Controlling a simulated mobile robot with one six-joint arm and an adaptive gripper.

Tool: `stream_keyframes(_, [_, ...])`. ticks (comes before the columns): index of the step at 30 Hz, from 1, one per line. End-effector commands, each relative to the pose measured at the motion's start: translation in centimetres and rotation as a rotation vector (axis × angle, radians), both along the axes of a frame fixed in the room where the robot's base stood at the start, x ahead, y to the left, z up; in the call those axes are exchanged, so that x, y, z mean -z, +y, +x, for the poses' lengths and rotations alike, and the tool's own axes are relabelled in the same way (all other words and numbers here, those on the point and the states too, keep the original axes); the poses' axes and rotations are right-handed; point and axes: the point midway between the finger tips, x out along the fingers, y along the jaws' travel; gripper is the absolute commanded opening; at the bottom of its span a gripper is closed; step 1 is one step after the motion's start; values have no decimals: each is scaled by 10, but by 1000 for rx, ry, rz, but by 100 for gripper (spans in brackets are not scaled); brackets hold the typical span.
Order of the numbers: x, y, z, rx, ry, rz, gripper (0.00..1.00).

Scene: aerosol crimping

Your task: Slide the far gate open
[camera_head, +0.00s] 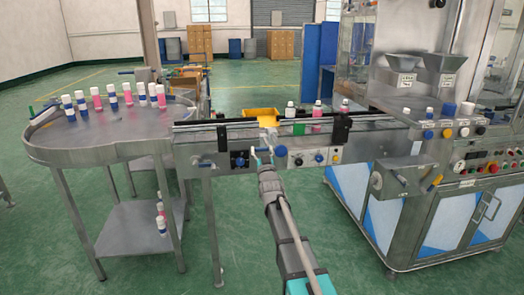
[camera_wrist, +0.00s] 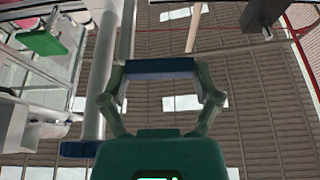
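The conveyor (camera_head: 215,153) runs across the middle of the head view, with metal rails along it. A black block (camera_head: 340,129) stands over it at the right and a smaller one (camera_head: 221,136) at the left; I cannot tell which part is the far gate. My gripper (camera_head: 262,154) is at the conveyor's front side, below a yellow tray (camera_head: 261,115) and left of a blue knob (camera_head: 281,151). In the wrist view its fingers (camera_wrist: 160,84) are apart, with a dark blue bar (camera_wrist: 160,68) across their tips. Whether they touch it is unclear.
Green and pink bottles (camera_head: 317,116) stand on the conveyor right of the tray. A round table (camera_head: 95,140) with several bottles is at the left. The crimping machine (camera_head: 420,190) stands at the right. Green floor is free in front.

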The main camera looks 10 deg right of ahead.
Motion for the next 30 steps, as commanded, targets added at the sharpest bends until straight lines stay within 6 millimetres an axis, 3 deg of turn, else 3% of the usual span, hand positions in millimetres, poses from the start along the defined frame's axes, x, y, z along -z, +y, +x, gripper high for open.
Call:
stream_keyframes(3, [0,0,-1,0,0,0,100])
stream_keyframes(19, [0,0,3,0,0,-1,100])
stream_keyframes(30, [0,0,36,-1,1,-1,100])
